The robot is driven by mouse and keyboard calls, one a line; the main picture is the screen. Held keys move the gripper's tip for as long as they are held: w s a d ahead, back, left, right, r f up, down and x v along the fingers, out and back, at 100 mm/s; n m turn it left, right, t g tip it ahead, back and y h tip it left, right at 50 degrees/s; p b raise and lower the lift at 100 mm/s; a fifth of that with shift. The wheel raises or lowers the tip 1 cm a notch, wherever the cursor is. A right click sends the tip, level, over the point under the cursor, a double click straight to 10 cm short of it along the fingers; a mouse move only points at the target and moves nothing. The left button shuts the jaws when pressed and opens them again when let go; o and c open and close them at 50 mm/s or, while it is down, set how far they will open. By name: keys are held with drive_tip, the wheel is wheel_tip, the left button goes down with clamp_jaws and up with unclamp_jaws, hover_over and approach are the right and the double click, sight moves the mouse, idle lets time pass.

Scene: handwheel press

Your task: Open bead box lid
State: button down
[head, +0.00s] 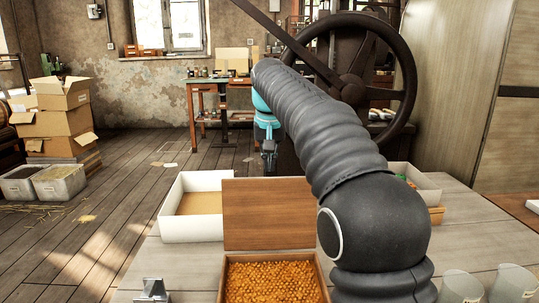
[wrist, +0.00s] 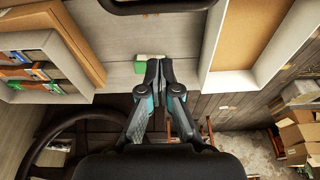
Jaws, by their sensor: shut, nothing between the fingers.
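The bead box (head: 228,282) is a wooden box full of orange beads at the near edge of the table. Its brown wooden lid (head: 264,226) stands upright at the box's back edge, so the box is open. My gripper (head: 268,150) is beyond the lid, pointing down. In the wrist view my gripper (wrist: 158,72) has its fingertips together with nothing between them, above the grey table. The beads are not seen in the wrist view.
A white tray (head: 190,229) stands left of the lid and shows in the wrist view (wrist: 208,40). A divided box with coloured items (wrist: 45,98) and a green block (wrist: 152,57) are near the gripper. The handwheel (head: 405,75) is behind.

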sight(270, 179)
drive_tip(key=shift+s+f+b, duration=0.8)
drive_tip(key=shift+s+f, duration=0.7)
drive_tip(key=shift+s, duration=0.1)
drive_tip(key=s+b, duration=0.1)
drive_tip(key=s+t+b, duration=0.1)
drive_tip(key=b, duration=0.1)
drive_tip(key=shift+s+r, duration=0.1)
drive_tip(key=shift+r, duration=0.25)
drive_tip(key=shift+s+r+t+b, duration=0.5)
drive_tip(key=shift+s+t+b, duration=0.05)
drive_tip(key=shift+t+b, duration=0.15)
drive_tip(key=shift+w, duration=0.1)
